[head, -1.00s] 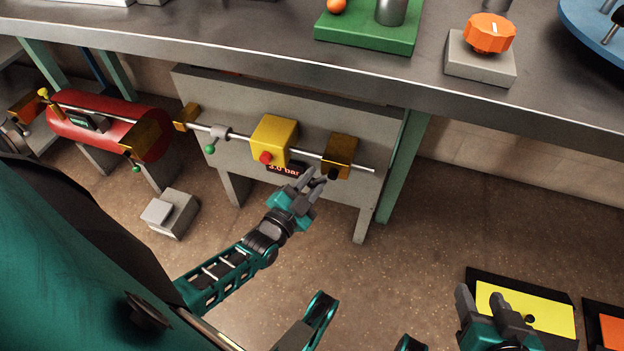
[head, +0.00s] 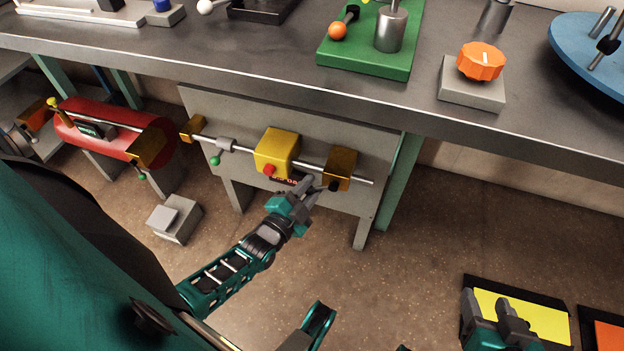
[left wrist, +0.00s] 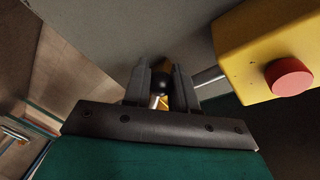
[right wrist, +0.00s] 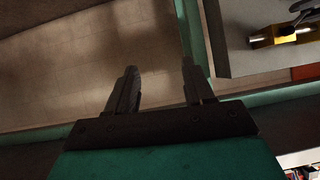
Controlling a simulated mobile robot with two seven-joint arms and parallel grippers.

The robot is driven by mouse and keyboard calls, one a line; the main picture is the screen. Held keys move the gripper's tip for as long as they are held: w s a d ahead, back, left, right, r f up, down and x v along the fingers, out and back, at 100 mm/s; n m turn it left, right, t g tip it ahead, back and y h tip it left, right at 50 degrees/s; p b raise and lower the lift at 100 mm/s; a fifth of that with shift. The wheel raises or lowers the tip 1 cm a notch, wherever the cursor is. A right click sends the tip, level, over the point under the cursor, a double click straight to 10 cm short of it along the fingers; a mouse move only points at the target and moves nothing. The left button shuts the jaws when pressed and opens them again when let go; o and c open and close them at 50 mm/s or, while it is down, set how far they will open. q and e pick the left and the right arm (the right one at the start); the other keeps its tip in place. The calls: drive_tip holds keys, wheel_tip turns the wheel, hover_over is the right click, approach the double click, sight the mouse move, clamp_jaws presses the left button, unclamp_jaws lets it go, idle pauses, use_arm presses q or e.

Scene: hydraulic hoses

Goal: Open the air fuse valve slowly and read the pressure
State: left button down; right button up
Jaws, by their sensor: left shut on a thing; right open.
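The brass valve block (head: 341,165) sits at the right end of a silver pipe on the grey panel under the bench. A black knob (head: 334,187) shows just below it. My left gripper (head: 314,188) is at this knob; in the left wrist view its fingers are shut around the black ball (left wrist: 162,83). A yellow box (head: 277,151) with a red button (head: 269,170) sits on the pipe to the left. My right gripper (head: 490,306) is open and empty at lower right.
A green-knobbed valve (head: 222,148) sits further left on the pipe. A red tank (head: 112,128) stands at left. A grey pedal-like block (head: 175,217) is on the floor. The bench edge (head: 300,100) overhangs the panel. Yellow (head: 540,315) and orange mats lie lower right.

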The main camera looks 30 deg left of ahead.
use_arm(q)
drive_tip(key=shift+a+r, duration=0.1)
drive_tip(key=shift+r, duration=0.05)
drive_tip(key=c, duration=0.9)
unclamp_jaws()
